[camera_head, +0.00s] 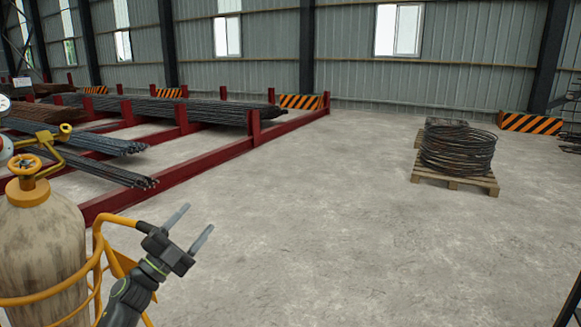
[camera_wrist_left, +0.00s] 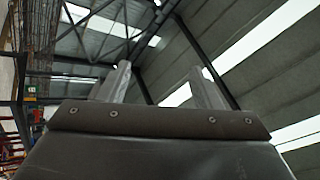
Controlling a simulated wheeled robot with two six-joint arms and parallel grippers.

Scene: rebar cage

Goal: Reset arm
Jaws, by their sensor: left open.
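My left gripper (camera_head: 188,228) is in the lower left of the head view. Its two grey fingers are apart and empty, pointing up and to the right. It appears in front of a yellow cylinder cart frame (camera_head: 104,236); I cannot tell whether they touch. In the left wrist view the two fingers of the left gripper (camera_wrist_left: 160,85) stand apart with nothing between them, against the roof. My right gripper is in neither view.
A worn gas cylinder (camera_head: 40,240) with a yellow valve stands at the lower left. Red racks (camera_head: 180,176) hold rebar bundles (camera_head: 195,111) behind it. Wire coils (camera_head: 458,150) sit on a wooden pallet (camera_head: 453,181) at the right. The concrete floor (camera_head: 330,230) between is clear.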

